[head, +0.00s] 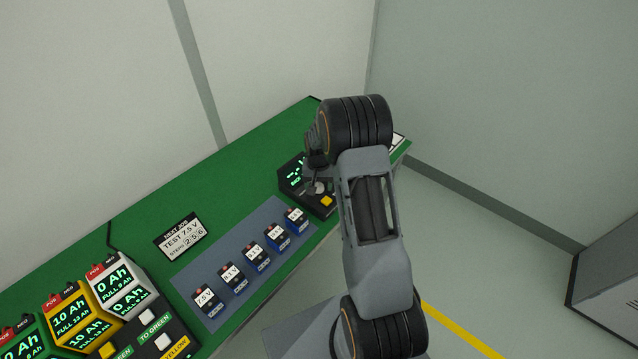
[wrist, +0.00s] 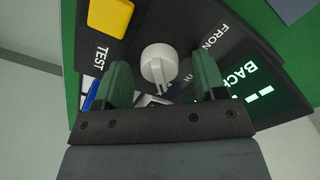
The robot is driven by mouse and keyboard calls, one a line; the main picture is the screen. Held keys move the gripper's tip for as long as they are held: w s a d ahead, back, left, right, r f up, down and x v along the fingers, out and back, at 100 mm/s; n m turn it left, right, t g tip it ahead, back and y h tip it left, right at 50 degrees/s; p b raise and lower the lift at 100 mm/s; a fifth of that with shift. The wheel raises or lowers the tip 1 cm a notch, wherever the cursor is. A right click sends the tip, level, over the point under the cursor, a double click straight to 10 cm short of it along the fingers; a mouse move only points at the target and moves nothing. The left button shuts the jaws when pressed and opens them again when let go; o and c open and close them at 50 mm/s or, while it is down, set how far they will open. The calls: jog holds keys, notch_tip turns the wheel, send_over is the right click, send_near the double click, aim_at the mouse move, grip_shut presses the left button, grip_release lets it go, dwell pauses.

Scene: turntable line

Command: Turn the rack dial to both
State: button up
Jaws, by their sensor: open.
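The rack dial is a pale grey round knob (wrist: 158,62) on a dark panel, and it also shows in the head view (head: 319,188). In the wrist view it sits between the two green fingers of my gripper (wrist: 162,62), which are open with a gap on each side of it. A narrow grip on the knob points toward the bottom of the picture. FRONT is printed to its right; another label ending in TH is partly hidden by the right finger. A green-lit display (wrist: 245,85) reads BACK with dashes. In the head view my gripper (head: 318,160) is just above the dial.
A yellow button (wrist: 110,16) marked TEST is beside the dial. On the green bench (head: 245,170) several small labelled batteries (head: 257,257) stand on a blue-grey mat. A job card (head: 180,236) reads TEST 7.5 V. Charger units (head: 118,285) stand at the lower left.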

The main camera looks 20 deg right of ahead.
jog(key=c, duration=0.9)
jog(key=shift+f+n, duration=0.1)
jog(key=shift+n, duration=0.2)
jog(key=n+b, duration=0.2)
jog(key=n, duration=0.1)
jog(key=shift+n+b, duration=0.35)
jog(key=shift+n, duration=0.05)
jog(key=shift+c, duration=0.2)
jog(key=n+b, duration=0.1)
jog(key=n, duration=0.4)
jog(key=shift+b, duration=0.35)
jog(key=shift+n, duration=0.3)
jog(key=o, duration=0.9)
